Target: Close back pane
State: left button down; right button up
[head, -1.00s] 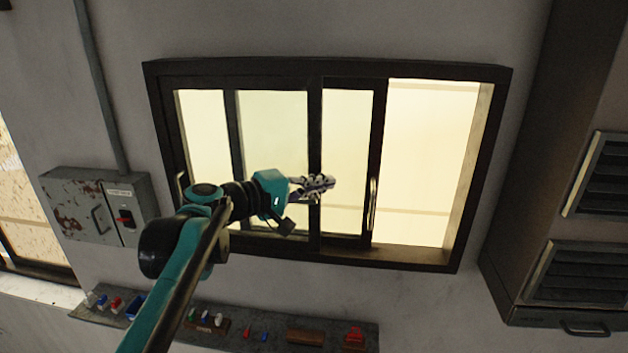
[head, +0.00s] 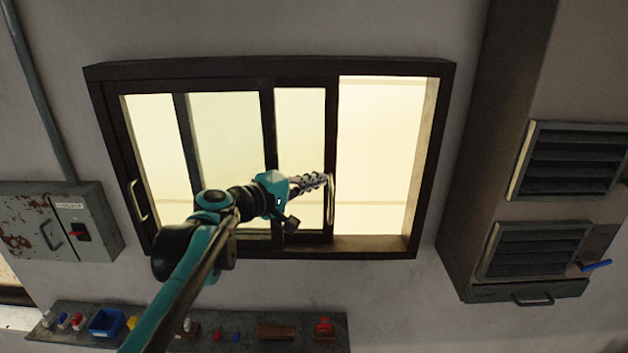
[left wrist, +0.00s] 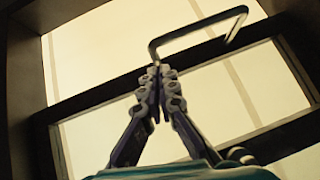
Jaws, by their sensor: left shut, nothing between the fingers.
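The dark-framed window has two sliding panes. The back pane (head: 300,120) has a dark right stile carrying a pale handle (head: 331,198); its left part shows through the front pane (head: 150,130). To its right is a wide bright opening (head: 380,150). My left gripper (head: 325,181) is shut and empty, at the left side of the back pane's handle. In the left wrist view its closed fingertips (left wrist: 156,72) appear just below one end of the bent handle (left wrist: 200,37); I cannot tell whether they touch it. My right gripper is out of view.
The front pane's handle (head: 138,200) is at the far left. A shelf (head: 255,315) with small items runs below the window. A grey electrical box (head: 95,225) is at left, and a vented cabinet (head: 470,220) stands at right.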

pick_arm(q)
jog(key=d, duration=1.9)
jog(key=shift+d+b, duration=0.15)
jog(key=shift+b, duration=0.25)
jog(key=shift+r, duration=0.1)
